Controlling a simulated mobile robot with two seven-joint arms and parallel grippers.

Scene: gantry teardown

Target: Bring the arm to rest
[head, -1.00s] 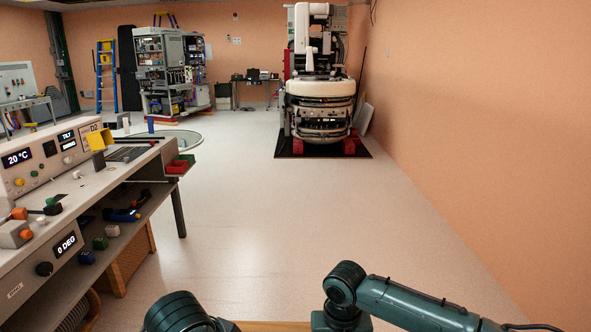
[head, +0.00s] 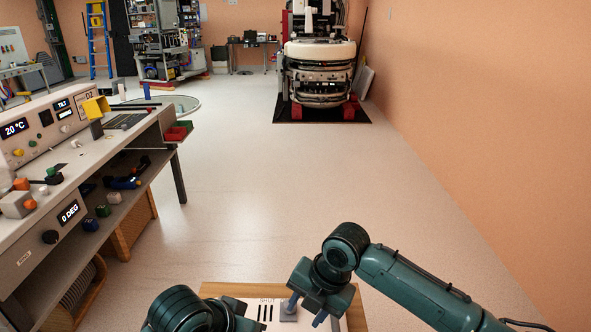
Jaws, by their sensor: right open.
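My right arm comes in from the lower right and bends down at a dark teal joint. Its gripper (head: 305,311) points down over a wood-edged board with a white printed face (head: 262,311). The jaws are open, with no object seen between them. I cannot tell whether the fingertips touch the board. A rounded dark teal link of my left arm is at the bottom left of the board. My left gripper cannot be made out.
A workbench (head: 105,150) with a control panel, knobs and small coloured parts runs along the left. A large white-and-black machine (head: 319,72) stands on a black mat at the back. An orange wall (head: 480,120) closes the right side. The middle floor is clear.

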